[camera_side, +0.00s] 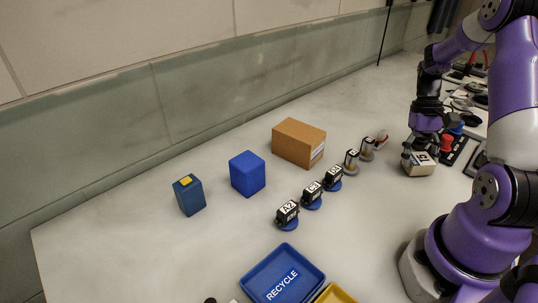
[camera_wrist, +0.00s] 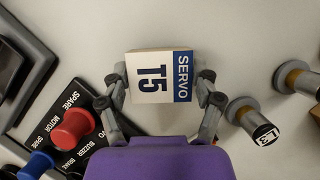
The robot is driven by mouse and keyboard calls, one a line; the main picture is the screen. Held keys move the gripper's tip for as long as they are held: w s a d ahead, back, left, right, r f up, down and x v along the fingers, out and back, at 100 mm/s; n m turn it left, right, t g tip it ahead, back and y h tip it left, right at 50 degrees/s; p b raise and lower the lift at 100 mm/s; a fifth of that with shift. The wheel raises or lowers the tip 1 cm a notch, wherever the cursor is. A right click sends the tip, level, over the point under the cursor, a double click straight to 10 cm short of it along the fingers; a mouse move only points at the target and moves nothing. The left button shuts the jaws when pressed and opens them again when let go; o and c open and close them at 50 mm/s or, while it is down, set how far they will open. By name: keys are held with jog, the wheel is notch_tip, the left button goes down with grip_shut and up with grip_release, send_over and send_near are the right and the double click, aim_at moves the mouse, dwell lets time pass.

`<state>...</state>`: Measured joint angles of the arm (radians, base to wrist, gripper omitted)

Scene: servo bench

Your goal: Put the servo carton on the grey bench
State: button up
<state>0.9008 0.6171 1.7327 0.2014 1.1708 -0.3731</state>
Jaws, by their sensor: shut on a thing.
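In the side view my gripper (camera_side: 419,155) points down at the right, over the grey bench (camera_side: 225,240). I cannot tell whether the carton touches the bench or hangs just above it.
A black spare-parts board (camera_wrist: 75,120) with red and blue knobs lies left of the carton in the wrist view. Small labelled cylinders (camera_wrist: 255,120) stand to its right. A brown box (camera_side: 298,143), blue blocks (camera_side: 247,174) and a blue RECYCLE tray (camera_side: 262,276) stand farther left.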

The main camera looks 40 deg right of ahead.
jog(key=shift+f, duration=0.2)
jog(key=shift+f, duration=0.2)
jog(key=o, duration=1.1)
jog(key=a+v, duration=0.1)
jog(key=v, duration=0.7)
jog(key=w+a+r+n+t+h, duration=0.1)
jog(key=a+r, duration=0.2)
jog(key=a, duration=0.1)
jog(key=w+a+r+n+t+h, duration=0.2)
jog(key=a, duration=0.3)
jog(key=w+a+r+n+t+h, duration=0.1)
jog(key=w+a+r+n+t, duration=0.1)
jog(key=a, duration=0.3)
jog(key=shift+a+r, duration=0.15)
jog(key=shift+r, duration=0.65)
jog(key=a+n+t, duration=0.1)
jog(key=a, duration=0.2)
jog(key=s+a+n+t, duration=0.1)
jog(key=a, duration=0.2)
jog(key=s+a+n+t+y, duration=0.1)
jog(key=a+t, duration=0.1)
jog(key=a, duration=0.2)
jog(key=shift+s+r, duration=0.1)
jog(key=shift+r, duration=0.2)
jog(key=shift+c, duration=0.3)
